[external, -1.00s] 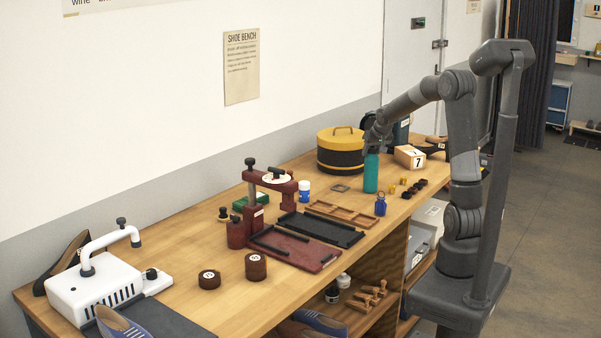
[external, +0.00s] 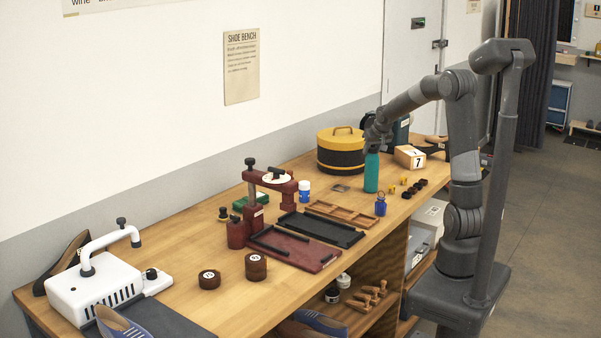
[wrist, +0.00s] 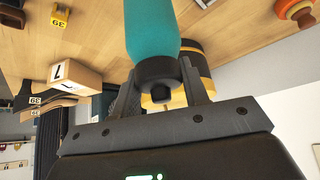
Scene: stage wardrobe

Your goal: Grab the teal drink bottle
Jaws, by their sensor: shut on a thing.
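The teal drink bottle (external: 371,174) stands upright on the wooden bench in the external view. My gripper (external: 372,147) is above it, with its fingers pointing down around the bottle's top. In the wrist view the bottle (wrist: 153,32) runs from the top edge down to its dark cap between the two fingers. My gripper (wrist: 160,88) is shut on the bottle at the cap end. The bottle's base appears to rest on the bench; a small gap cannot be ruled out.
A yellow and black round box (external: 341,152) stands behind the bottle to the left. A numbered wooden block (external: 409,157) stands to the right. A brown tray (external: 342,215) is left of the bottle.

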